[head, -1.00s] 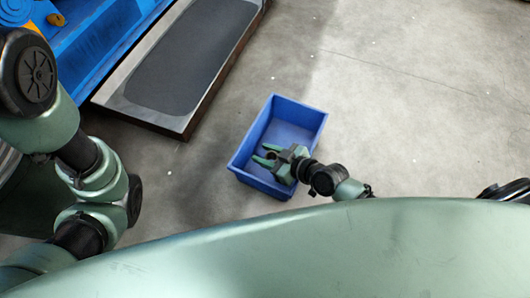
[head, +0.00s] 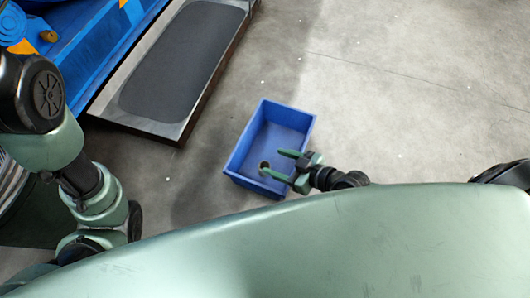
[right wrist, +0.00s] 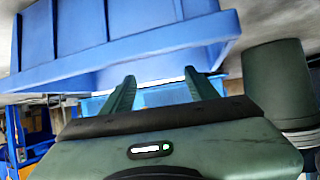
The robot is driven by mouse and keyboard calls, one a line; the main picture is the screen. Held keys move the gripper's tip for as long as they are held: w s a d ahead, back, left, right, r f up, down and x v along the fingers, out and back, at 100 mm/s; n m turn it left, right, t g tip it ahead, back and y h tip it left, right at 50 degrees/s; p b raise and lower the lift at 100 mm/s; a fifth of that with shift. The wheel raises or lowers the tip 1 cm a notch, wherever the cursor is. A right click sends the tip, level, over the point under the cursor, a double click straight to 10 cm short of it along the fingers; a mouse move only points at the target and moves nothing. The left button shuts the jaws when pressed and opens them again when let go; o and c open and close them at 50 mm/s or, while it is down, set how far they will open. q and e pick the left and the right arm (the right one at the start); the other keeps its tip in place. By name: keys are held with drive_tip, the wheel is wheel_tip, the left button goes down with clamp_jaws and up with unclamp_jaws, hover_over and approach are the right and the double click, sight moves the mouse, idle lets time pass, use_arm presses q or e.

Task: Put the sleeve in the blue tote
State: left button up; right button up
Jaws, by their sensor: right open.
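The blue tote (head: 234,163) stands on the floor near the middle of the head view, and its wall also shows in the right wrist view (right wrist: 130,58). A small brownish round piece, which looks like the sleeve (head: 264,166), is inside the tote near its lower left wall. My right gripper (head: 273,161) reaches over the tote's right wall with its fingers apart and nothing held between them. One fingertip appears close to the sleeve; I cannot tell whether they touch. In the right wrist view the open fingers (right wrist: 157,88) point toward the tote. My left gripper is out of view.
A low platform with a dark grey mat (head: 185,60) lies at the upper left, beside a large blue structure (head: 85,55). The concrete floor (head: 420,110) right of the tote is clear.

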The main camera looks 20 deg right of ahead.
drive_tip(key=shift+p+v, duration=0.45)
drive_tip(key=shift+v, duration=1.35)
